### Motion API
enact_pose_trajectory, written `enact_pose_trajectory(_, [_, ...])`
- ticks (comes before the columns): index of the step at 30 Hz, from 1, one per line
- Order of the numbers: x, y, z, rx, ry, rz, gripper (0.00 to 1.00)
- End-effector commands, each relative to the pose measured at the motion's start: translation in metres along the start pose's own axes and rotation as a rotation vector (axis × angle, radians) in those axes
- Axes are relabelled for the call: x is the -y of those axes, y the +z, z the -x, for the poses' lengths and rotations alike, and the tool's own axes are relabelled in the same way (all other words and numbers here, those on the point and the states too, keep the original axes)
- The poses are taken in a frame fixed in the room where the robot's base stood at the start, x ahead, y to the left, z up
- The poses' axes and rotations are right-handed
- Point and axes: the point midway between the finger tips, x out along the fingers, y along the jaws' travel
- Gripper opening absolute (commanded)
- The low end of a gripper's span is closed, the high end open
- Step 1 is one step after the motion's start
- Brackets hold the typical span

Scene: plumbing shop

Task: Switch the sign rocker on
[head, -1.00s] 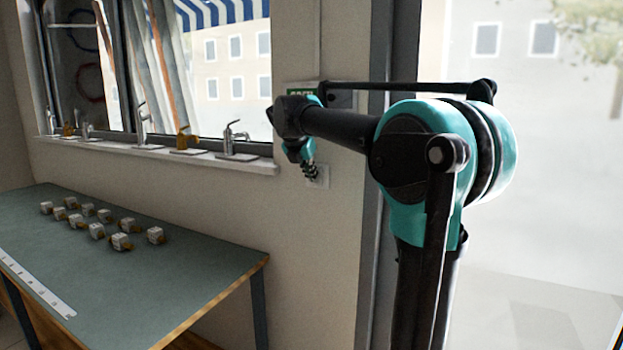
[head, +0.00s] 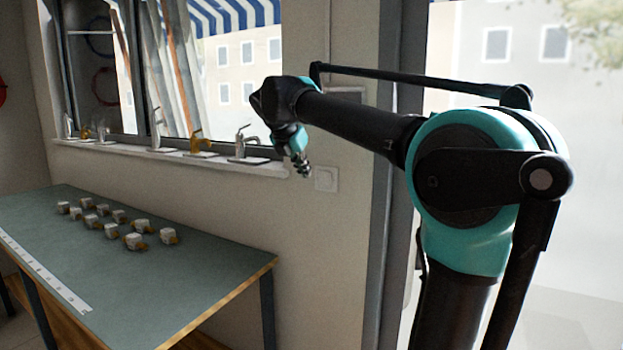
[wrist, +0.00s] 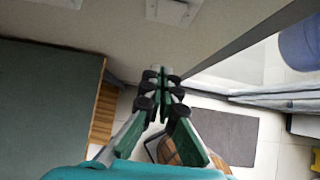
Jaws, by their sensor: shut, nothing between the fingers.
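A white switch plate (head: 326,179) is on the wall between the window and the grey frame, below sill height. Its rocker is too small to read as on or off. My gripper (head: 304,168) hangs pointing down in front of the wall, just left of the plate in the head view, apart from it in the picture. In the wrist view my gripper (wrist: 160,88) has its fingers together with nothing between them. A pale plate (wrist: 172,11), probably the switch, shows at the top edge there. No lit sign is visible; my arm covers the wall above.
A green-topped table (head: 180,262) with several small white-and-brass parts stands at left. Several taps stand on the window sill (head: 190,158) close to my gripper. A grey upright frame (head: 385,200) is right of the plate. A dark mat (wrist: 215,133) lies on the floor.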

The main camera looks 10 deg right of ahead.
Motion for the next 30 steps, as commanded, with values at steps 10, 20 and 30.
enact_pose_trajectory(10, [0.0, -0.004, 0.019, -0.001, -0.001, 0.0, 0.0])
enact_pose_trajectory(20, [0.004, -0.01, 0.01, -0.011, -0.001, -0.052, 0.0])
enact_pose_trajectory(30, [0.074, -0.115, -0.111, -0.165, -0.041, -0.871, 0.0])
